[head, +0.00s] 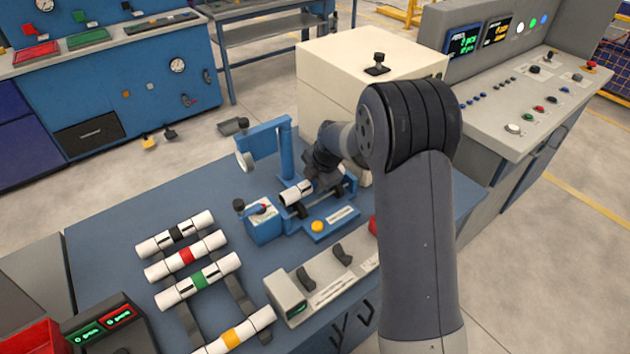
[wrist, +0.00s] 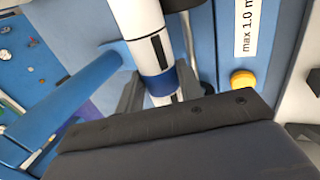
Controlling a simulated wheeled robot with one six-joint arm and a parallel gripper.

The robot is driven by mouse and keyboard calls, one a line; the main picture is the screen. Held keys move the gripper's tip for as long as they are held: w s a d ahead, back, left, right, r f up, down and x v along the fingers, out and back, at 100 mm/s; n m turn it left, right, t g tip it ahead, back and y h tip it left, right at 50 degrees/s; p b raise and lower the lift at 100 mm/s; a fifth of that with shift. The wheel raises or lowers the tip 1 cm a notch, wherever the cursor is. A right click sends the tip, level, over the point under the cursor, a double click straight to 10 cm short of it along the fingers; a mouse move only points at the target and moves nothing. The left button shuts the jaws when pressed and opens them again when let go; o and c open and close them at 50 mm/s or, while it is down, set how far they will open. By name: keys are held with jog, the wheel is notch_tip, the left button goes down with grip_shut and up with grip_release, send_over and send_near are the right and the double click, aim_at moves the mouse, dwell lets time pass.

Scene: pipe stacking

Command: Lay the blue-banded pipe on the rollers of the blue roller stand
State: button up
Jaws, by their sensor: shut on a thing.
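The blue-banded pipe (wrist: 155,82) is white with a blue band and a black mark. In the wrist view it lies between the two dark fingers of my gripper (wrist: 160,92), which is shut on it near the band. In the head view the pipe's white end (head: 292,195) sticks out left of my gripper (head: 322,180), low over a blue stand (head: 320,228) with a yellow button and a label.
Several banded pipes, black, red, green and yellow (head: 232,333), lie on dark rails at the left. A blue post with an overhanging arm (head: 262,133) rises behind the stand. A blue box with a knob (head: 264,228) sits left of it, and a cream cabinet (head: 325,75) stands behind.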

jog(key=shift+f+b, duration=0.25)
jog(key=shift+b, duration=0.05)
jog(key=o, duration=1.1)
jog(key=shift+r, duration=0.1)
jog(key=b+v, duration=0.1)
jog(key=v, duration=0.9)
jog(key=shift+r, duration=0.3)
jog(key=shift+s+d, duration=0.1)
jog(key=shift+s, duration=0.05)
jog(key=p+x, duration=0.1)
jog(key=x, duration=1)
jog(key=shift+r+p, duration=0.25)
jog(key=shift+p, duration=0.05)
